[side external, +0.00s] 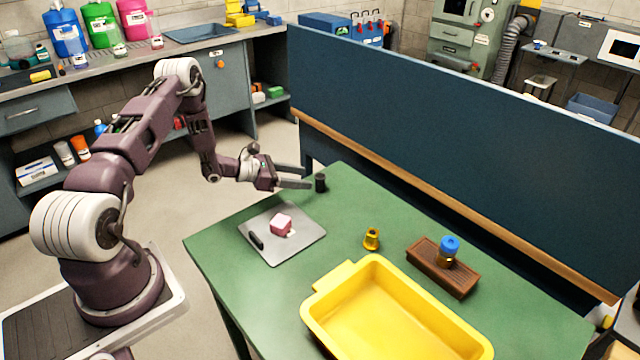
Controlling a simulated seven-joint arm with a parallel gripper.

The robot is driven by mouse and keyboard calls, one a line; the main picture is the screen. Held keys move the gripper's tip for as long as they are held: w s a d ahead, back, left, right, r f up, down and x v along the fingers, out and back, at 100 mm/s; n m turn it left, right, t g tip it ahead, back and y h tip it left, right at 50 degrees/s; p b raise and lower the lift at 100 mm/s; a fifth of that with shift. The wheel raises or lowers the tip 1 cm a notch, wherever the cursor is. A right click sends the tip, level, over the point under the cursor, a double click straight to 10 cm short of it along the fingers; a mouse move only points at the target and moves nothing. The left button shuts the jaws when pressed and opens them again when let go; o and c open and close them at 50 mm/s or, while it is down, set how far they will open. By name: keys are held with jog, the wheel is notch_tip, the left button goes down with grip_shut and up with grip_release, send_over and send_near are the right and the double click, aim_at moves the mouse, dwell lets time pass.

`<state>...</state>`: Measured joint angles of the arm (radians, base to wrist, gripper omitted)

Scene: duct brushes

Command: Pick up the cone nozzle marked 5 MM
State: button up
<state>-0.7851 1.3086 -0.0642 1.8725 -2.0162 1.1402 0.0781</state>
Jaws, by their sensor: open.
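A small brass-yellow cone-shaped piece (371,239) stands upright on the green table, right of the grey mat. It looks like a nozzle, but no 5 MM marking is legible on it. Another brass piece with a blue top (449,247) stands on a brown wooden block (443,274) further right. My gripper (307,178) is open above the table's far left part, well to the left of and behind both brass pieces. A small black cylinder (320,183) appears just beyond its fingertips; I cannot tell whether they touch.
A large yellow tray (318,318) fills the table's front. A dark blue partition (450,150) stands behind the green table (225,243). Bare tabletop lies between mat and cone piece.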

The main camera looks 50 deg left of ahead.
aim_at(317, 181)
jog(key=x, duration=0.7)
jog(key=shift+s+d+f, duration=0.1)
jog(key=shift+s+f, duration=0.05)
jog(key=shift+f, duration=0.15)
grip_shut()
